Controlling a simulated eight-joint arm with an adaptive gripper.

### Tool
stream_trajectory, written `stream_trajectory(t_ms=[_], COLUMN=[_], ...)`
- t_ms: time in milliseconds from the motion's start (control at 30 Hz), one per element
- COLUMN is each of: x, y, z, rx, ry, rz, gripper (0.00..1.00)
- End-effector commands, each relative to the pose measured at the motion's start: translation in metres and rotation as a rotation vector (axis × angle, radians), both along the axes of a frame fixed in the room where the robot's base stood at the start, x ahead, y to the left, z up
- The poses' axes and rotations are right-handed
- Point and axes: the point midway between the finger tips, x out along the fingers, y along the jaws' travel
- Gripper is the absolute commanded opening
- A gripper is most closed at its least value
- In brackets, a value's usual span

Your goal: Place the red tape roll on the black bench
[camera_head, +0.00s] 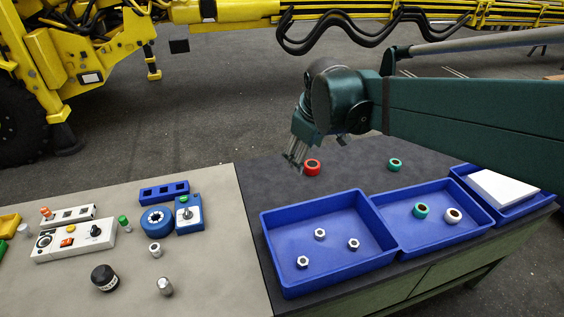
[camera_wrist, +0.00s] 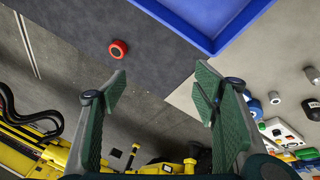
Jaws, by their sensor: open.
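The red tape roll (camera_head: 312,167) sits on the black bench (camera_head: 262,185), near its back edge and behind the blue trays. It also shows in the wrist view (camera_wrist: 119,49), left of centre and beyond the fingertips. My gripper (camera_head: 294,160) is just left of the roll in the head view, pointing down. In the wrist view its two fingers (camera_wrist: 162,82) are wide apart with nothing between them. The roll looks apart from the fingers; the exact gap is hard to tell.
A blue tray (camera_head: 282,280) holds several nuts. Another blue tray (camera_head: 403,254) holds a green roll (camera_head: 420,210) and a white roll (camera_head: 453,215). A green tape roll (camera_head: 395,164) lies on the black bench. A beige table (camera_head: 215,265) with control parts adjoins at left.

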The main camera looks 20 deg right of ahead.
Motion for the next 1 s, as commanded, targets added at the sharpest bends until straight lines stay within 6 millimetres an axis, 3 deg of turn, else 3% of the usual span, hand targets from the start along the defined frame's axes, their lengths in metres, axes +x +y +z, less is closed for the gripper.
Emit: stream_trajectory(t_ms=[467, 1000], x=[-0.084, -0.161], y=[0.025, 0.046], z=[-0.005, -0.032], rx=[0.125, 0.286], ry=[-0.105, -0.208], rz=[-0.199, -0.405], gripper=[0.6, 0.6])
